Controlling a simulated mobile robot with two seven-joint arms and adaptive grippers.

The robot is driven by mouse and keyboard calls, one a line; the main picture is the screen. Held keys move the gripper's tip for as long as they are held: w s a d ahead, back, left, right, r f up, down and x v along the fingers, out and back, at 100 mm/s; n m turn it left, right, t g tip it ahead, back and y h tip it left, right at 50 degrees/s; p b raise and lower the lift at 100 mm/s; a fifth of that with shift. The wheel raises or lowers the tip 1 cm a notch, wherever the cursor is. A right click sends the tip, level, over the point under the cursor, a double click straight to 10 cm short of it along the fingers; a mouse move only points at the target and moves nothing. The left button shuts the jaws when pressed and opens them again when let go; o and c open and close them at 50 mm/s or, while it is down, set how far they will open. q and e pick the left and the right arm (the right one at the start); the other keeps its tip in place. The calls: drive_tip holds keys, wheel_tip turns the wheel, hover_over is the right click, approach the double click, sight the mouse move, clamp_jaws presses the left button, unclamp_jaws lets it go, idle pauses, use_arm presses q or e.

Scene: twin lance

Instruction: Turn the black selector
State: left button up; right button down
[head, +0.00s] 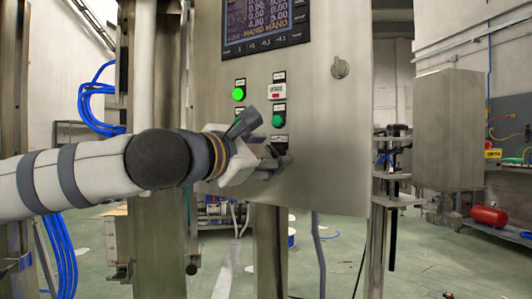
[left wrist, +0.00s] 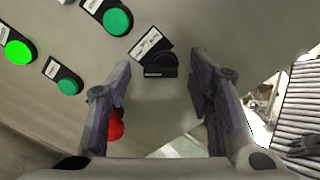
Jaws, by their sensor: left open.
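The black selector (left wrist: 160,68) shows in the left wrist view on the steel panel, under a white label. It lies beyond the fingertips, roughly midway between them. In the head view the selector (head: 279,144) is near the panel's lower part, and my gripper covers part of it. My left gripper (head: 268,143) is in front of the panel, its jaws turned toward the selector. In the left wrist view the left gripper (left wrist: 161,88) is open, with nothing between its fingers. I cannot tell whether a finger touches the panel. My right gripper is not in view.
A lit green button (head: 238,93) and a dark green button (head: 278,119) sit above on the panel (head: 335,140). A red button (left wrist: 116,128) is partly behind the left finger in the wrist view. A screen (head: 265,22) is at the top; a round lock (head: 340,68) is right.

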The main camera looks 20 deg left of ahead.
use_arm(q)
clamp_jaws()
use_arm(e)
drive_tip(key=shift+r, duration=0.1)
use_arm(q)
drive_tip(key=shift+s+r+m+p, duration=0.1)
drive_tip(key=shift+r+m+p, duration=0.15)
drive_tip(key=shift+m+p, duration=0.5)
drive_tip(key=m+p, duration=0.3)
drive_tip(key=m, duration=0.1)
drive_tip(key=m+p, duration=0.3)
drive_tip(key=m, duration=0.1)
drive_tip(key=m+p, duration=0.3)
drive_tip(key=m, duration=0.1)
drive_tip(key=shift+s+d+r+m, duration=0.1)
drive_tip(key=shift+d+r+m, duration=0.15)
drive_tip(key=shift+f+m+p, duration=0.2)
drive_tip(key=shift+m+p, duration=0.15)
drive_tip(key=shift+m, duration=0.65)
drive_tip(key=shift+f+m, duration=0.2)
drive_tip(key=shift+m, duration=0.8)
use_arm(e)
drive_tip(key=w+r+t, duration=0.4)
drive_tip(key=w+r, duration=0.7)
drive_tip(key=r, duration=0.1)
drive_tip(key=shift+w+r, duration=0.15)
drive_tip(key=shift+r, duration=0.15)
